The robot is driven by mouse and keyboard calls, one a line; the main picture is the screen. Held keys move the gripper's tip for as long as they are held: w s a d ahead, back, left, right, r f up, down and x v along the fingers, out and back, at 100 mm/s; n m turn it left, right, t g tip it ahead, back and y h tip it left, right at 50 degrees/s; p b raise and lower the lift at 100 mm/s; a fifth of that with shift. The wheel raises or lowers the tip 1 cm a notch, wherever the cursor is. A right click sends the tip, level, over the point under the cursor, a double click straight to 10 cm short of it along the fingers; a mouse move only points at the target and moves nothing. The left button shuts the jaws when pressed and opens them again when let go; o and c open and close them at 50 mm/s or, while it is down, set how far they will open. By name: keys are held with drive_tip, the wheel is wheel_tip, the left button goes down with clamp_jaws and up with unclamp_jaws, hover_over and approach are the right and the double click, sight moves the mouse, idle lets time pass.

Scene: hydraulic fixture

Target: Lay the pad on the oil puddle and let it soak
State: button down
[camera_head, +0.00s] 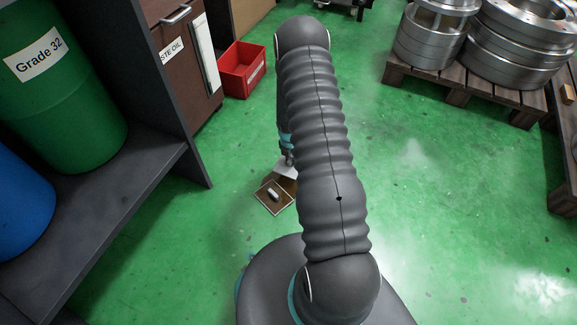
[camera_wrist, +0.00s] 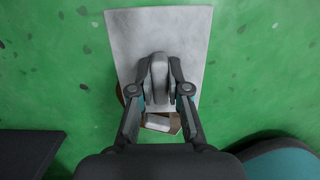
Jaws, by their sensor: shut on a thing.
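The pad (camera_wrist: 190,30) is a pale grey-white sheet, seen from above in the wrist view. My gripper (camera_wrist: 160,78) is shut on a grey raised piece at the pad's middle. In the head view a pale corner of the pad (camera_head: 284,168) shows beside my arm, low over the floor. A dark brown patch, which looks like the oil puddle (camera_wrist: 127,92), shows at the pad's edge. Most of it is hidden by the pad and gripper. I cannot tell whether the pad touches it.
A small brown board or shallow tray (camera_head: 267,200) with a whitish piece (camera_head: 273,194) lies close by. A red bin (camera_head: 241,70) stands by the waste oil cabinet (camera_head: 168,30). A shelf with drums (camera_head: 160,165) is at left. A pallet (camera_head: 455,97) bears metal rings.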

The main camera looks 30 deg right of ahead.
sight(288, 164)
drive_tip(key=shift+w+a+f, duration=0.35)
drive_tip(key=shift+a+f, duration=0.05)
drive_tip(key=shift+a, duration=0.1)
drive_tip(key=shift+f+b, duration=0.65)
drive_tip(key=shift+f, duration=1.3)
drive_tip(key=shift+f, duration=0.15)
drive_tip(key=c, duration=1.2)
unclamp_jaws()
drive_tip(key=shift+o, duration=0.3)
